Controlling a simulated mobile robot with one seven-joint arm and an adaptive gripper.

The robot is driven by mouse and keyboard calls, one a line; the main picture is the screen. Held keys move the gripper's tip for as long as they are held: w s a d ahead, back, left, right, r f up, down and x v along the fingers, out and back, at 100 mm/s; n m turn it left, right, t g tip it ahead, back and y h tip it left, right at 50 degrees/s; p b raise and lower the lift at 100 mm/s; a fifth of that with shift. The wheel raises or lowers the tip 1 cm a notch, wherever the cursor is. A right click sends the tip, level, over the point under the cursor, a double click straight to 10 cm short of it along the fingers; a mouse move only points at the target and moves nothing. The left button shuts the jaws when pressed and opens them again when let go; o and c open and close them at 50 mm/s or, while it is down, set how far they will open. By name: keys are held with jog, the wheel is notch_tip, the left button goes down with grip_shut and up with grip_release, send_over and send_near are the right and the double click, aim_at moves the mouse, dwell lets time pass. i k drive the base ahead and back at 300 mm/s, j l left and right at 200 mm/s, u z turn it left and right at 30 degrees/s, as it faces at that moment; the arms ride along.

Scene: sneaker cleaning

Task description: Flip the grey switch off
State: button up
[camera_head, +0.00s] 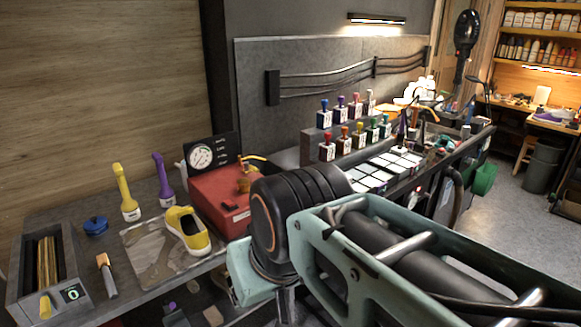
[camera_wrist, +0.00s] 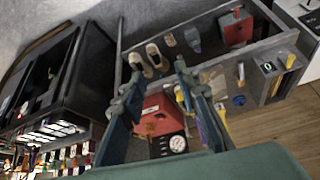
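A pale grey switch lever (camera_head: 182,168) stands behind the yellow sneaker in the head view, partly hidden by the red box. I cannot clearly make out the grey lever in the wrist view. My gripper (camera_wrist: 158,72) is open and empty in the wrist view. The red box (camera_wrist: 160,112) with its round gauge (camera_wrist: 177,143) shows between its fingers, some distance beyond. In the head view my arm hides the gripper.
The yellow sneaker (camera_head: 188,230) sits on a grey mat (camera_head: 145,258), right of a brush (camera_head: 106,276). A blue knob (camera_head: 96,226) and a grey bin (camera_head: 28,282) are at left. Several coloured stamps (camera_head: 327,148) stand on the bench at right.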

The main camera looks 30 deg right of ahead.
aim_at(427, 195)
jog(key=z, duration=1.9)
jog(key=i+l, duration=0.15)
jog(key=i, duration=0.35)
jog(key=i+l, duration=0.15)
jog(key=i, duration=0.35)
jog(key=i+l, duration=0.15)
jog(key=i, duration=0.3)
jog(key=i+l, duration=0.15)
jog(key=i, duration=0.35)
jog(key=i+l, duration=0.1)
jog(key=i, duration=0.4)
jog(key=i+j+u, duration=0.1)
jog(key=u, duration=0.15)
jog(key=i+l+z, duration=0.2)
jog(key=i, duration=0.2)
jog(key=j, duration=0.1)
